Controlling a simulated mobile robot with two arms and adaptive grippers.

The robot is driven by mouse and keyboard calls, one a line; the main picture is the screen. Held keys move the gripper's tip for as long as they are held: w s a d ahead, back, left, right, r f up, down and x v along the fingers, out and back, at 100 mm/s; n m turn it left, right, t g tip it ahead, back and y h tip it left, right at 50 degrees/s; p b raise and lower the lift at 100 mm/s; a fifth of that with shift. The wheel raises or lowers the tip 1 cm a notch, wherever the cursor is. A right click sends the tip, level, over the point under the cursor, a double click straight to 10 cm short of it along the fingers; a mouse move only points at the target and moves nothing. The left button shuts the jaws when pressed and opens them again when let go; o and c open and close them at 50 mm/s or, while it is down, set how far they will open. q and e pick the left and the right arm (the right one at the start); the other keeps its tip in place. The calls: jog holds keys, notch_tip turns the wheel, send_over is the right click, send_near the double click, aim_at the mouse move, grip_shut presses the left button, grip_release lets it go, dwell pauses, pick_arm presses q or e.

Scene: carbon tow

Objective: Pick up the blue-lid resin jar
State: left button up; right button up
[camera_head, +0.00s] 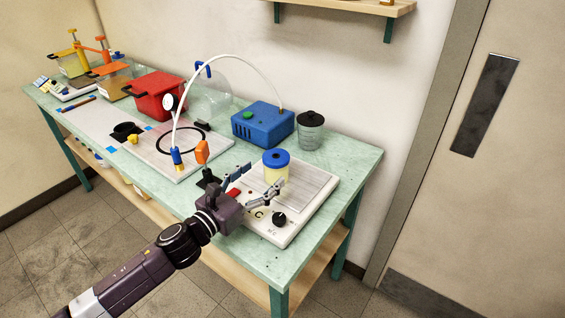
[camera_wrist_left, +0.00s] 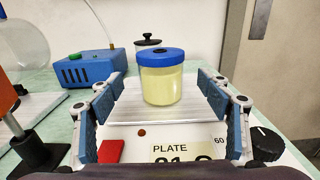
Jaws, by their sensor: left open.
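The blue-lid resin jar (camera_head: 276,166) stands upright on the ribbed metal top of a white hot plate (camera_head: 318,193). Its body is clear with pale yellow contents, and it also shows in the left wrist view (camera_wrist_left: 161,78). My left gripper (camera_head: 259,180) is open and empty at the front of the plate, in front of the jar. In the left wrist view the fingers (camera_wrist_left: 163,110) stand to either side, with the jar beyond them and between them. No finger touches the jar. My right gripper is not in view.
A blue pump box (camera_head: 262,124) and a dark-lidded jar (camera_head: 311,130) stand behind the plate. An orange-handled clamp (camera_head: 202,152) stands left of my gripper. A red pot (camera_head: 158,96) is further left. The bench's right end (camera_head: 350,160) is clear.

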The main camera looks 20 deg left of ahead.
aim_at(267, 171)
pick_arm(q)
jog(key=shift+w+r, duration=0.25)
jog(key=shift+w+d, duration=0.25)
jog(key=shift+w, duration=0.2)
jog(key=p+x, duration=0.1)
jog(key=x, duration=0.2)
jog(key=shift+w+d+f, duration=0.15)
jog(key=shift+w+f, duration=0.05)
jog(key=shift+p+x, duration=0.35)
jog(key=shift+x, duration=0.45)
jog(key=shift+f, duration=0.1)
jog(key=shift+c, duration=1)
jog(key=c, duration=1.3)
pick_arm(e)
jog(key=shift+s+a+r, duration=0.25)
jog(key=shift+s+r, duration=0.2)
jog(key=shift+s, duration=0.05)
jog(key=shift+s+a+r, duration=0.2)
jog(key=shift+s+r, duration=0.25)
